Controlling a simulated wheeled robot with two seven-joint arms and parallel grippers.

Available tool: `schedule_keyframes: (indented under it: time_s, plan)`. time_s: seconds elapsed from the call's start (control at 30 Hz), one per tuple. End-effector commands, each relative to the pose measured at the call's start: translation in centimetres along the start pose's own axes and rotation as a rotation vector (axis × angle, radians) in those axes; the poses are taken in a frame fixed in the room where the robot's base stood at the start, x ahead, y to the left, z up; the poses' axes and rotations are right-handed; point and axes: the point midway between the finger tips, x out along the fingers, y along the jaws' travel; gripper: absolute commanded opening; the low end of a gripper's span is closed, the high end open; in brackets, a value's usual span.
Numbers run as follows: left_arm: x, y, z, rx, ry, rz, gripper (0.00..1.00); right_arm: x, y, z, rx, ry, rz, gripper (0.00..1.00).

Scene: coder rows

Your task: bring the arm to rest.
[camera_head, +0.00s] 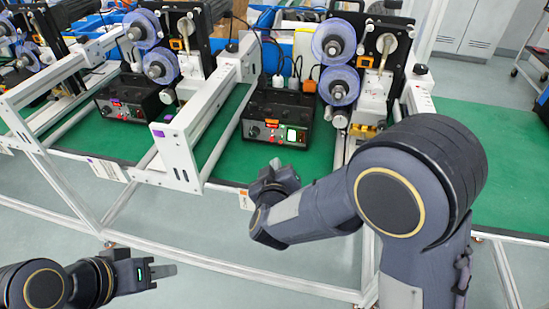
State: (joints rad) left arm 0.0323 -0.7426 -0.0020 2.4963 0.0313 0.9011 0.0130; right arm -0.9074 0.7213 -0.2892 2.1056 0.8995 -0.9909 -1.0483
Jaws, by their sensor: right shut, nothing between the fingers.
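My right arm comes in from the lower right and bends left across the front of the table. Its gripper (272,170) is shut and empty, near the table's front edge and in front of a black control box. My left arm shows at the lower left. Its gripper (163,270) points right, over the floor in front of the table frame and apart from everything. Its fingers show edge-on, so I cannot tell whether they are open or shut.
A green-topped table (226,155) with a white metal frame crosses the view. On it stand black control boxes (278,120), white slanted frames (178,155) and coder machines with purple reels (334,42). The green top at the right (490,150) is clear. Grey cabinets (468,25) stand behind.

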Motion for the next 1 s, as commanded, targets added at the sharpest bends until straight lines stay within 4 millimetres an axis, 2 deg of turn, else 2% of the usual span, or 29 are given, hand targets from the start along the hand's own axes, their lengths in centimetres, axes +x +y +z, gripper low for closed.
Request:
schedule_keyframes:
  time_s: [0.17, 0.27, 0.37, 0.47, 0.57, 0.77, 0.9, 1.0]
  plan:
    - [0.0, 0.0, 0.0, 0.000, 0.000, 0.000, 0.36, 0.0, 0.1, -0.1, 0.003, -0.001, -0.002, 0.00]
    - [-0.3, 0.1, -0.1, 0.000, 0.000, 0.000, 0.36, -0.1, 0.9, -0.3, 0.052, -0.013, -0.033, 0.00]
    - [-0.8, 0.4, -0.4, 0.000, 0.000, 0.000, 0.36, -0.4, 2.8, -0.8, 0.177, -0.047, -0.120, 0.00]
    - [-1.5, 0.7, -0.8, 0.000, 0.000, 0.000, 0.36, -1.7, 5.7, -1.5, 0.350, -0.092, -0.250, 0.00]
    - [-2.2, 1.0, -1.1, 0.000, 0.000, 0.000, 0.36, -4.3, 8.7, -1.9, 0.508, -0.142, -0.382, 0.00]
    - [-3.6, 1.6, -1.8, 0.000, 0.000, 0.000, 0.36, -12.2, 14.2, -0.7, 0.702, -0.281, -0.565, 0.00]
    - [-4.5, 2.0, -2.2, 0.000, 0.000, 0.000, 0.36, -18.5, 16.9, 2.1, 0.769, -0.435, -0.597, 0.00]
    - [-5.0, 2.3, -2.5, 0.000, 0.000, 0.000, 0.36, -22.6, 18.0, 4.6, 0.796, -0.556, -0.569, 0.00]
